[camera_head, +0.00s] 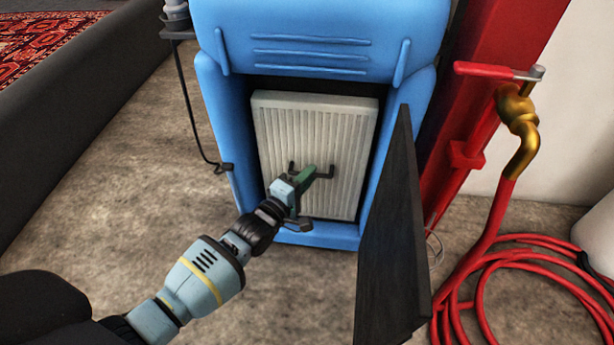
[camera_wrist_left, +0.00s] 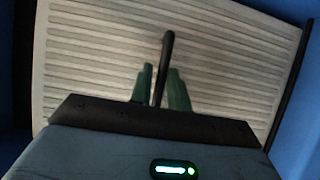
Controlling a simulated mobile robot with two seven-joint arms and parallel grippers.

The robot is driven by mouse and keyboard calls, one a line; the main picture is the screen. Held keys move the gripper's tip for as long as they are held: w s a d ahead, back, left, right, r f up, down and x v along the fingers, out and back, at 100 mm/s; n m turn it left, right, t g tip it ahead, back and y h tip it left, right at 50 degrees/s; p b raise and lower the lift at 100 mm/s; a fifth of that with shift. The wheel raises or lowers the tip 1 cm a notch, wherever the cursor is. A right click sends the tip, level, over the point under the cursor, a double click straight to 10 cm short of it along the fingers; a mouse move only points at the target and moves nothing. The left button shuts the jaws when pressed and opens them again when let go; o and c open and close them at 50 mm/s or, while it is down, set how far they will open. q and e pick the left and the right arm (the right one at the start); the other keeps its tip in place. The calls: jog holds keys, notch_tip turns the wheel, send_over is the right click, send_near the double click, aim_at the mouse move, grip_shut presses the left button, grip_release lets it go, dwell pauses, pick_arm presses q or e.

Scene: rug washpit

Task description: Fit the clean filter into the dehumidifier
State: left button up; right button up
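The blue dehumidifier (camera_head: 318,30) stands upright ahead with its front opening uncovered. A pale, ribbed filter (camera_head: 345,130) is in that opening, slightly tilted in the picture, with a dark gap along its top. I cannot tell whether it is fully seated. The filter also fills the left wrist view (camera_wrist_left: 90,60). My left gripper (camera_head: 305,175) is at the filter's dark handle (camera_head: 325,175). In the left wrist view its green fingers stand close on both sides of the handle (camera_wrist_left: 167,50), so it looks shut on it. My right gripper is out of view.
A dark door panel (camera_head: 390,240) stands open at the opening's right side. A red hose (camera_head: 500,260) lies coiled at the right, below a brass tap (camera_head: 518,115). A dark-walled pit edge (camera_head: 75,100) runs along the left. Bare floor (camera_head: 130,190) lies between.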

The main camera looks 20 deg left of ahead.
pick_arm(q)
jog(key=o, duration=0.3)
jog(key=shift+o, duration=0.2)
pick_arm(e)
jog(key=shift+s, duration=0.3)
pick_arm(q)
jog(key=shift+s+f, duration=0.1)
jog(key=shift+s, duration=0.05)
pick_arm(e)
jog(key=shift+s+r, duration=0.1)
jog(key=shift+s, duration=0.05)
